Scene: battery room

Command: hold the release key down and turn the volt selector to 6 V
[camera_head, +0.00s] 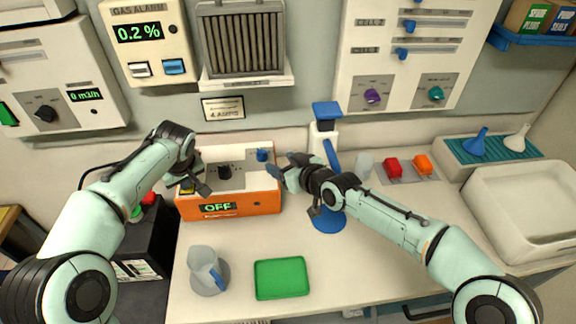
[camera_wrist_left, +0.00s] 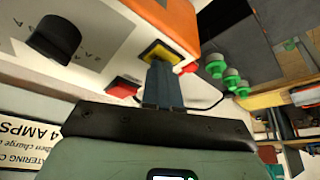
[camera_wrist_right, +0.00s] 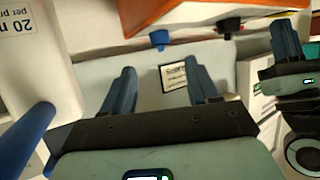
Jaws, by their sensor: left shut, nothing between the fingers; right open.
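An orange charger (camera_head: 235,204) with a pale top stands against the wall at the bench's back; its display (camera_head: 217,208) reads OFF. A black knob (camera_head: 224,172) is on its top, also in the left wrist view (camera_wrist_left: 52,38) with small markings beside it. A yellow key (camera_wrist_left: 165,52) sits at the left end, with a red key (camera_wrist_left: 122,88) close by. My left gripper (camera_wrist_left: 160,68) is shut and empty, its tips at the yellow key; whether they press it I cannot tell. My right gripper (camera_wrist_right: 158,70) is open and empty, just right of the charger.
A blue knob (camera_head: 262,155) is on the charger's right part. A green tray (camera_head: 282,278) and a clear jug (camera_head: 205,268) are in front. Red and orange blocks (camera_head: 393,168) and a white bin (camera_head: 520,210) lie right.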

